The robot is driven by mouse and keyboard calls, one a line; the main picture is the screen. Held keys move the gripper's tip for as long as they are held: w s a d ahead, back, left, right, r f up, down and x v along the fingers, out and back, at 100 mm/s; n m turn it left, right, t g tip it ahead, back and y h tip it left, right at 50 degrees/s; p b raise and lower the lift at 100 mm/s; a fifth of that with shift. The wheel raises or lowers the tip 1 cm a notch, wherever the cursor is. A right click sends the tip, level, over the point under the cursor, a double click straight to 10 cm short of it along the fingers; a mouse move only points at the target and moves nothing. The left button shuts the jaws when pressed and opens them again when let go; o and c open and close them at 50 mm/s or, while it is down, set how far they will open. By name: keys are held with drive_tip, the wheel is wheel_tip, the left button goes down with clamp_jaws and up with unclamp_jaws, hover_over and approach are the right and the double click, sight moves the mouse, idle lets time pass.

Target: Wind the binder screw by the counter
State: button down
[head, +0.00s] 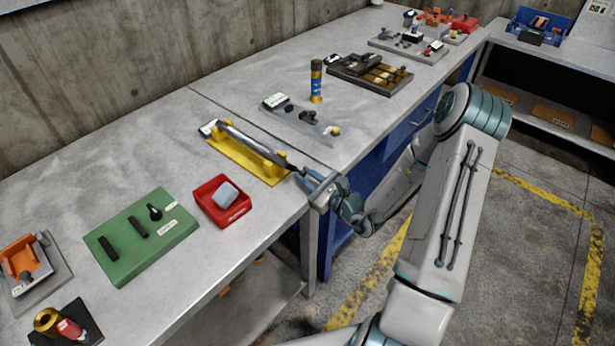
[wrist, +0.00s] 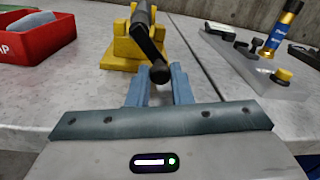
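The binder screw is a long grey rod (head: 245,142) lying in a yellow cradle (head: 236,161) on the bench. In the wrist view, its dark crank arm (wrist: 148,42) comes toward me from the yellow cradle (wrist: 118,53) and ends in a round dark knob (wrist: 160,73). My gripper (head: 310,178) is at the near end of the rod, by the bench edge. In the wrist view, its blue fingers (wrist: 160,84) stand apart on either side of the knob; firm contact does not show. A small white-faced block (head: 207,128), perhaps the counter, is at the rod's far end; its reading is illegible.
A red tray (head: 223,213) with a grey-blue block and a green board (head: 142,240) lie left of the cradle. A grey plate (head: 300,124) with small parts and a blue-gold cylinder (head: 316,84) stand to the right. Bare bench surrounds the cradle.

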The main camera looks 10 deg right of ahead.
drive_tip(key=m, duration=0.1)
drive_tip(key=m+p, duration=0.1)
drive_tip(key=m, duration=0.1)
drive_tip(key=a+m+p, duration=0.1)
drive_tip(key=shift+s+f, duration=0.25)
drive_tip(key=shift+s, duration=0.15)
drive_tip(key=shift+s+a+f+m+p, duration=0.1)
drive_tip(key=shift+m+p, duration=0.1)
drive_tip(key=shift+m, duration=0.2)
drive_tip(key=shift+a+f+m+p, duration=0.1)
drive_tip(key=shift+m+p, duration=0.05)
drive_tip(key=shift+m, duration=0.25)
drive_tip(key=c, duration=1.3)
unclamp_jaws()
drive_tip(key=b+v, duration=0.2)
drive_tip(key=v, duration=1.2)
drive_tip(key=shift+r+b, duration=0.25)
drive_tip(key=shift+b, duration=0.05)
